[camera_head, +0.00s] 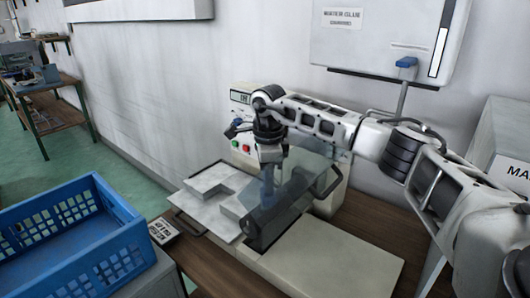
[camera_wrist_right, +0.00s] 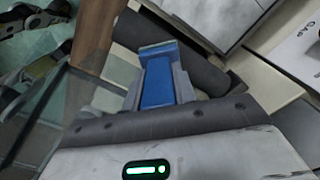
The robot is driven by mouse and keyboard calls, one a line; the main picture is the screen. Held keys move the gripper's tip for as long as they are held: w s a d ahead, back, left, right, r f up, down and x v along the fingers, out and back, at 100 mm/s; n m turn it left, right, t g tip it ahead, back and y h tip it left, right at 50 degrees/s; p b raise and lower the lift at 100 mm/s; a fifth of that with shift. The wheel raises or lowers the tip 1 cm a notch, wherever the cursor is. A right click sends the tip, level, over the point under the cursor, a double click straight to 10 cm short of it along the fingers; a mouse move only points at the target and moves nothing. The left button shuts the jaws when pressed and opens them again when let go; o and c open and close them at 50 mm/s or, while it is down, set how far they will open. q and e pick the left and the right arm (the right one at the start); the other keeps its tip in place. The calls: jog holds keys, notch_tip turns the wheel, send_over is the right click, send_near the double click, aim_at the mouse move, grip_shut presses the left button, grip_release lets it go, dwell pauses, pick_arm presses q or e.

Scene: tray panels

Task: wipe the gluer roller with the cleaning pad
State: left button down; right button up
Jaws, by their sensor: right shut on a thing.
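The gluer (camera_head: 330,200) is a cream machine against the wall, with a display and coloured buttons. Its dark grey roller (camera_head: 292,190) shows through a clear tilted guard. The roller also shows in the right wrist view (camera_wrist_right: 200,68), beyond the fingertips. My right gripper (camera_head: 268,170) points down over the roller area. In the right wrist view, the right gripper (camera_wrist_right: 158,68) is shut on the blue cleaning pad (camera_wrist_right: 158,85), held between its grey fingers. The pad's tip is close to the roller; I cannot tell whether they touch. My left gripper is not in view.
The clear guard (camera_head: 308,163) with a dark handle stands close to my gripper. A metal tray with pale panels (camera_head: 207,183) lies left of the roller. A blue crate (camera_head: 75,250) is at lower left. A white wall tank (camera_head: 385,30) hangs above the machine.

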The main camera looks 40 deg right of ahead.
jog(key=shift+s+a, duration=0.2)
jog(key=shift+a, duration=0.4)
jog(key=shift+s+a, duration=0.15)
jog(key=shift+a, duration=0.45)
notch_tip(320, 180, up, 8)
jog(key=shift+d, duration=0.15)
